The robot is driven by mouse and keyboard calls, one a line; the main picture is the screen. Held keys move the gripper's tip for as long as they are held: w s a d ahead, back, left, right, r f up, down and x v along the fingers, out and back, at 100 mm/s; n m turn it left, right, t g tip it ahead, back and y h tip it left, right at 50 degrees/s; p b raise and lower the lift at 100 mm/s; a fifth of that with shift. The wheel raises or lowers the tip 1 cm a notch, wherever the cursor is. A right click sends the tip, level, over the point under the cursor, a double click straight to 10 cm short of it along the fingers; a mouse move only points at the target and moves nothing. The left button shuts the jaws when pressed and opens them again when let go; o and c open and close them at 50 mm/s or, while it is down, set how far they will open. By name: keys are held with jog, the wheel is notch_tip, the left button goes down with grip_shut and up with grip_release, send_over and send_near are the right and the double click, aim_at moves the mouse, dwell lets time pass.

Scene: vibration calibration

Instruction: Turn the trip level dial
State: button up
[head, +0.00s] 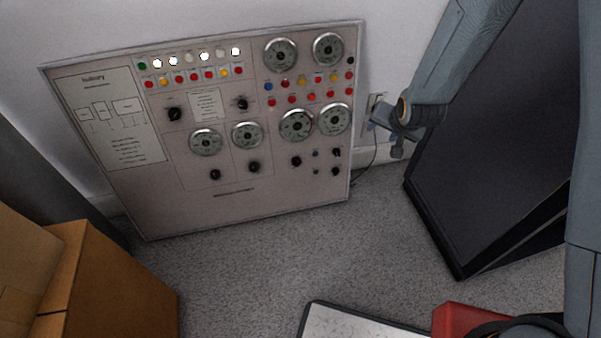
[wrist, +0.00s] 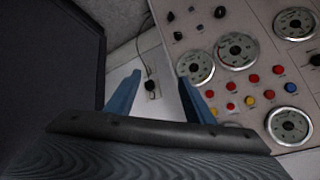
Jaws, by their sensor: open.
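A grey control panel (head: 180,185) leans against the wall in the head view, and part of it shows rotated in the wrist view (wrist: 270,75). It carries several round gauges and several black knobs, including an upper pair (head: 174,114), a lower pair (head: 254,167) and a small group at the lower right (head: 296,161). The labels are too small to read, so I cannot tell which one is the trip level dial. My gripper (head: 384,137) is open and empty, just right of the panel's right edge. In the wrist view its blue-grey fingers (wrist: 160,80) are spread apart, touching no knob.
A wall socket with a black cable (head: 376,104) is behind my gripper. A large dark slab-like object (head: 490,140) stands at the right. Cardboard boxes (head: 110,275) are at the lower left. A red object (head: 455,318) and a black-edged board (head: 350,325) lie at the bottom. Carpet before the panel is clear.

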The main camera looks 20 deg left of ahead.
jog(key=w+a+f+t+y+b, duration=0.2)
jog(key=w+a+f+b, duration=0.15)
jog(key=a+f, duration=0.5)
jog(key=m+t+y+b, duration=0.2)
jog(key=t+y+b, duration=0.1)
jog(key=y+b, duration=0.4)
send_near(297, 163)
jog(key=h+b, duration=0.1)
jog(key=b+x, duration=0.1)
jog(key=x, duration=0.2)
jog(key=b+x, duration=0.1)
jog(key=x, duration=0.3)
jog(key=shift+a+r, duration=0.15)
jog(key=shift+a, duration=0.3)
jog(key=c, duration=1)
